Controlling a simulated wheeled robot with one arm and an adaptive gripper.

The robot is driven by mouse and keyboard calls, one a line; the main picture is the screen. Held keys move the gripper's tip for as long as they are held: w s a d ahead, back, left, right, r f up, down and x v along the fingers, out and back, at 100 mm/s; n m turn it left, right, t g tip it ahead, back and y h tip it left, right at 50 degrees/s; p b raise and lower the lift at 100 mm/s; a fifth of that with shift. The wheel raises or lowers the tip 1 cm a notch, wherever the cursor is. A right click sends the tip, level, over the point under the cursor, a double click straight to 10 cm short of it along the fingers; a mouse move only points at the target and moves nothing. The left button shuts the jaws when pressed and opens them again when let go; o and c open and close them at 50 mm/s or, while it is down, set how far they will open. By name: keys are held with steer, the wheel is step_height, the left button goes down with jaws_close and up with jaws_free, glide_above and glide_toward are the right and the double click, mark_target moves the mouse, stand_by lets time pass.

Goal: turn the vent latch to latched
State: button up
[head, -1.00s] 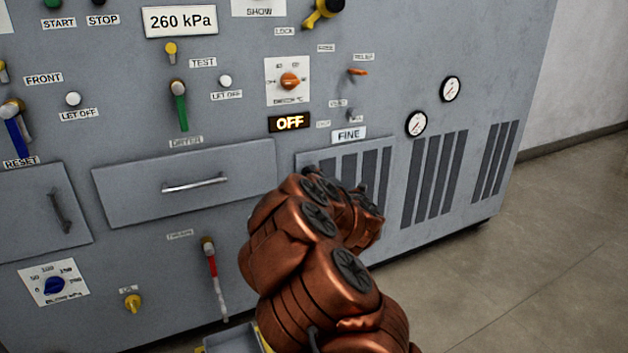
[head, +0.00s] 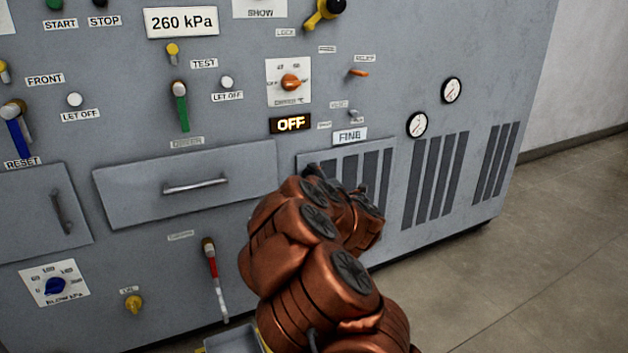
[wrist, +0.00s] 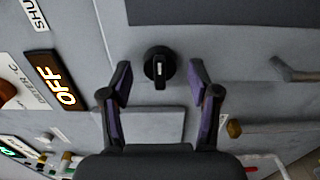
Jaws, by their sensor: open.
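A round black knob (wrist: 158,62) with a pale mark on its bar is on the grey panel in the wrist view. I take it for the vent latch, but no label on it can be read. The bar points straight down the picture. My gripper (wrist: 160,80) is open, with one finger on each side of the knob and clear space between. I cannot tell how far the fingertips are from the panel. In the head view my arm covers the gripper and the knob, in front of the slotted vent panel (head: 305,163).
The lit OFF display (head: 290,123) and an orange dial (head: 290,82) are above the vent panel. A drawer with a bar handle (head: 196,186) is to the left. A red-and-white lever (head: 214,280) hangs below it. Floor (head: 540,260) is open at right.

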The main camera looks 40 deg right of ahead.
steer(key=v, duration=0.7)
steer(key=shift+s, duration=0.2)
steer(key=shift+a, duration=0.1)
stand_by(0.5)
